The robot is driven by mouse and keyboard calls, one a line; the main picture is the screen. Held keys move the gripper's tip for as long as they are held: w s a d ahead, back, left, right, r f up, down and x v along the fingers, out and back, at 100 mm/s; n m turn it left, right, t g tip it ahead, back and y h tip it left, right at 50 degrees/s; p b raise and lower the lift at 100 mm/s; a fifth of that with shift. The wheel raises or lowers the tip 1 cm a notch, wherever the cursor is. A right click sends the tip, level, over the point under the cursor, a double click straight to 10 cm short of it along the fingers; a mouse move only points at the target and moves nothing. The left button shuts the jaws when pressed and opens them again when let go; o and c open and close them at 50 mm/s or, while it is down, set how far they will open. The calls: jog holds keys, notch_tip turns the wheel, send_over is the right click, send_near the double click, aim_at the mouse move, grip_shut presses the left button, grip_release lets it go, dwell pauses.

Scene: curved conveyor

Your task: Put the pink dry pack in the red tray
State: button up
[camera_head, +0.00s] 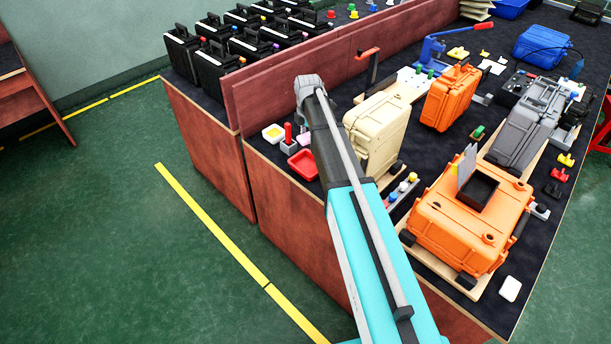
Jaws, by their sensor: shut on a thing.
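The red tray (303,164) is a small shallow tray on the dark bench top, near the bench's left end, just left of my arm. Part of its right side is close to or behind my arm. My arm reaches up from the bottom of the picture to a grey joint above the bench. My gripper's fingers do not show; they are hidden behind the arm or too small to make out.
A white dish with yellow inside (273,133) and a red upright piece (288,133) stand near the tray. A beige case (378,130) and orange cases (449,97) crowd the bench to the right. A low red-brown partition (290,85) runs behind.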

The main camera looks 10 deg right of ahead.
jog(key=shift+s+f+n+b, duration=0.15)
jog(key=shift+f+n+b, duration=0.45)
jog(key=shift+f+n, duration=0.15)
jog(key=shift+s+f+n+b, duration=0.15)
jog(key=shift+f+n+b, duration=0.45)
jog(key=shift+f, duration=0.25)
jog(key=shift+f, duration=0.15)
jog(key=b, duration=0.6)
send_over(308, 168)
notch_tip(308, 168, down, 6)
jog(key=shift+a, duration=0.1)
jog(key=shift+f+b, duration=1.85)
jog(key=shift+b, duration=0.1)
jog(key=shift+f, duration=0.15)
jog(key=o, duration=0.9)
